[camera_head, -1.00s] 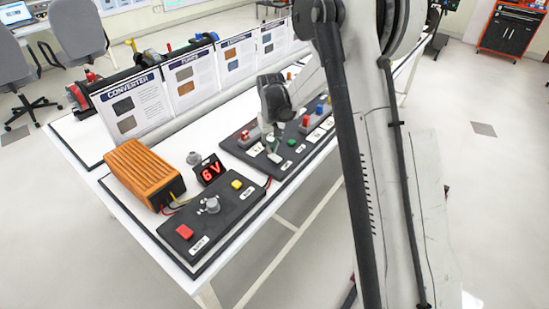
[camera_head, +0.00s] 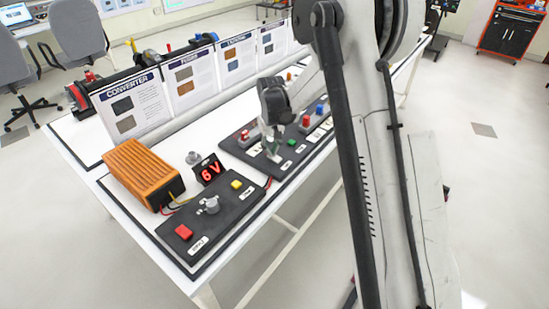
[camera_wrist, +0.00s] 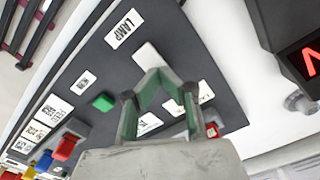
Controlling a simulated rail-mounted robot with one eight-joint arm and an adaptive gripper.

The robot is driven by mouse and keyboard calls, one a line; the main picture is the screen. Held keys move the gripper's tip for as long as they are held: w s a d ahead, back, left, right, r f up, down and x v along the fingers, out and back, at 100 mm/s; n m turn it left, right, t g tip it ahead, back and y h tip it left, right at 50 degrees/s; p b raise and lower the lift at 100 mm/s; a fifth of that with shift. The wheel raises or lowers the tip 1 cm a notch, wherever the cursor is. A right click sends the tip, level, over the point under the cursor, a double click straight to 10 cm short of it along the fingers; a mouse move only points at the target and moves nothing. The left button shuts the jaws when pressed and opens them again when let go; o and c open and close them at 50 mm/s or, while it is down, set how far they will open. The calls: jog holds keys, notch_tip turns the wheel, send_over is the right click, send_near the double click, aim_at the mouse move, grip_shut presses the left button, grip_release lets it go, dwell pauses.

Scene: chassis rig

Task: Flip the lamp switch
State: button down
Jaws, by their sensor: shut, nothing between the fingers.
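The dark control panel (camera_wrist: 75,70) carries a white LAMP label (camera_wrist: 124,28) near its edge in the wrist view. A plain white piece (camera_wrist: 148,54), possibly the lamp switch, sits beside the label. My gripper (camera_wrist: 156,74) is shut and empty, with its green-grey fingertips right at this white piece. I cannot tell whether they touch it. The fingers partly hide labels behind them. In the head view my gripper (camera_head: 272,157) points down over the panel's near-left part, and the switch is too small to make out there.
A green button (camera_wrist: 104,101) and red switch (camera_wrist: 66,146) are on the same panel. An orange converter (camera_head: 143,172), a 6 V display (camera_head: 209,170) and a second dark panel (camera_head: 215,218) stand to the left. Upright posters (camera_head: 185,75) line the back of the table.

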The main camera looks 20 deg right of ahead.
jog(key=shift+f, duration=0.3)
jog(key=shift+r, duration=0.1)
jog(key=shift+r+p, duration=1.2)
jog(key=shift+r, duration=2.25)
